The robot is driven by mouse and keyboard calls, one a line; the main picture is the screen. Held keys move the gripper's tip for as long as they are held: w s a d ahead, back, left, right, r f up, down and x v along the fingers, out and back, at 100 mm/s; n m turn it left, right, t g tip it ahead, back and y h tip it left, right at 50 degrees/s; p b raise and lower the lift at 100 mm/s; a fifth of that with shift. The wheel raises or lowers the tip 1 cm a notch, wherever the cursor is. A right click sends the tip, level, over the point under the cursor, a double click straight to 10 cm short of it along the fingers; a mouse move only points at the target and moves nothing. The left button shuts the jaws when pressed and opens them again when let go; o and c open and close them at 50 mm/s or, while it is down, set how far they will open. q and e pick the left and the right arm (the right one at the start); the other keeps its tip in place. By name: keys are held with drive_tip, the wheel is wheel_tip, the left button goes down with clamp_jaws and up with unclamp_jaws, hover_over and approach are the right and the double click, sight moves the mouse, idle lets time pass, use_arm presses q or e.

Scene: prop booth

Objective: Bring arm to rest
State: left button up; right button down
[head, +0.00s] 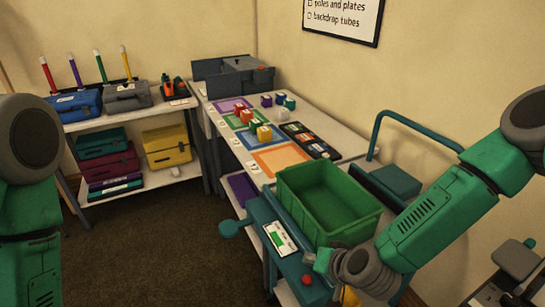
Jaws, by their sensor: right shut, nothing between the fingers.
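My right arm comes in from the right edge, with its green forearm slanting down and left. My right gripper (342,270) is at the bottom, in front of the near right corner of the green bin (326,203). It is shut and empty; its fingertips are hard to make out behind the wrist. My left arm shows only as a green and dark grey link at the left edge. My left gripper is out of view.
A shelf (155,180) with cases stands at the left. The dark floor (150,250) is clear.

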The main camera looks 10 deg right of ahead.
drive_tip(key=s+d+f+n+g+b, duration=0.2)
drive_tip(key=s+f+g+b, duration=0.25)
drive_tip(key=s+f, duration=0.75)
drive_tip(key=s+d+f+n+g+h+b, duration=0.1)
drive_tip(key=s+d+f+h+b, duration=0.1)
drive_tip(key=s+d, duration=0.4)
drive_tip(key=s+d+f+n+g+h+b, duration=0.1)
drive_tip(key=s+d, duration=0.4)
drive_tip(key=s, duration=0.5)
drive_tip(key=shift+d+f+g+h+b, duration=0.5)
drive_tip(key=shift+f+b, duration=0.3)
drive_tip(key=shift+b, duration=0.3)
drive_tip(key=shift+w+a, duration=0.1)
drive_tip(key=shift+w, duration=0.05)
